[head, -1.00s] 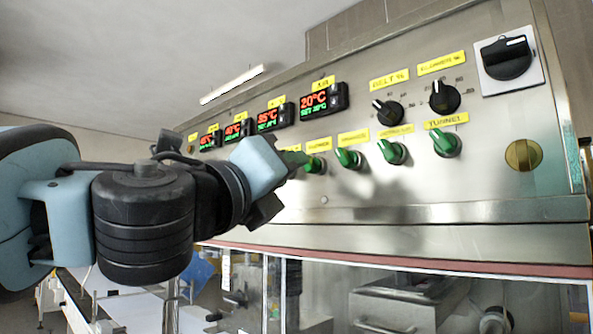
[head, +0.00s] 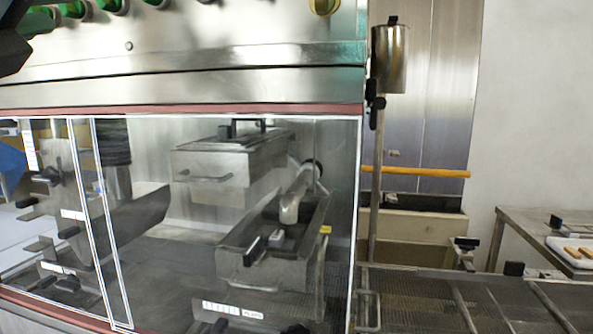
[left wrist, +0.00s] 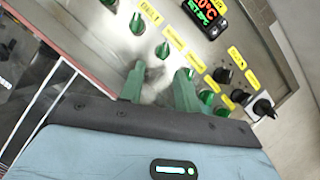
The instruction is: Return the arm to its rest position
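My left gripper (left wrist: 159,88) shows in the left wrist view. Its two green fingers stand apart with nothing between them, in front of the steel control panel (left wrist: 105,45). Green knobs (left wrist: 162,50) lie beyond the fingertips; whether a finger touches one I cannot tell. In the head view only a dark part of my left arm shows at the upper left edge, and its fingertips are out of frame. My right arm and gripper are in neither view.
The machine's clear-windowed front (head: 195,135) fills the head view's left and middle, with steel tanks (head: 230,165) behind it. A mesh conveyor (head: 420,290) runs at lower right. A steel cylinder (head: 390,60) on a pole and an orange bar (head: 420,172) stand near it. A side table (head: 545,222) is farther right.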

